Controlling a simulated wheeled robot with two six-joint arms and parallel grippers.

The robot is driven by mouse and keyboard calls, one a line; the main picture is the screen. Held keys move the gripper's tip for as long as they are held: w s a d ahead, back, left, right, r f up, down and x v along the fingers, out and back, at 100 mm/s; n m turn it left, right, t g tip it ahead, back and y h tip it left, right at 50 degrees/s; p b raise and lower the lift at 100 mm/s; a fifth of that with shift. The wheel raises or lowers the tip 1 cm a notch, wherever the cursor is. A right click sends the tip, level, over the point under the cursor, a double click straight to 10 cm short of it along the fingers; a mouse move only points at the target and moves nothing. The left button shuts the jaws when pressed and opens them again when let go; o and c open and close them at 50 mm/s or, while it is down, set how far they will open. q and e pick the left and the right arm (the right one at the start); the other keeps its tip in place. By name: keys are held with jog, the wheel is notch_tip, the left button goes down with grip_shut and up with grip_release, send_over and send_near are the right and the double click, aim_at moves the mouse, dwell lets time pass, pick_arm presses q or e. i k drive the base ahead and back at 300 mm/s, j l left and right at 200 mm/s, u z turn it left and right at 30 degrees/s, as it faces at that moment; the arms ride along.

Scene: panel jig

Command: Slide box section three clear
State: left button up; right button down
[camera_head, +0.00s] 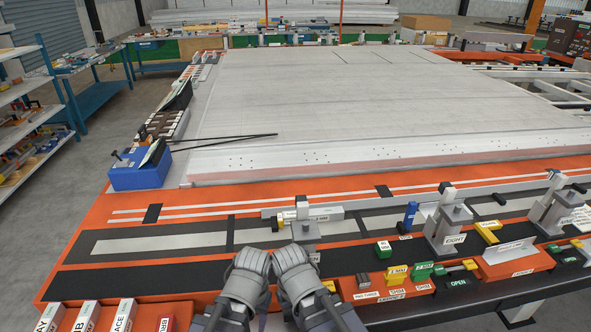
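My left gripper (252,264) and my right gripper (291,262) are side by side at the bottom centre, nearly touching. Both look like grey gloved hands seen from behind. Their fingertips are hidden, so I cannot tell whether they are open or hold anything. Just beyond them, a pale grey bar (328,212) with small labels lies across a grey clamp block (306,232) on the orange jig bed. The labels are too small to read, so I cannot tell whether this bar is box section three. The grippers appear just in front of the block; contact is unclear.
A large pale panel (350,95) fills the jig behind. Grey clamps (447,222) stand to the right. Green and yellow blocks (396,275) line the front edge. A blue block (140,170) sits at left. The dark strip (130,283) at front left is mostly clear.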

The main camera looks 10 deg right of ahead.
aim_at(331, 213)
jog(key=u, duration=1.7)
jog(key=k+l, duration=0.25)
jog(key=l, duration=0.15)
jog(key=k+l, duration=0.25)
jog(key=l, duration=0.2)
jog(key=k+l, duration=0.25)
jog(key=l, duration=0.15)
jog(key=k+l, duration=0.25)
jog(key=l, duration=0.2)
jog(key=i+l, duration=0.4)
jog(key=l, duration=0.1)
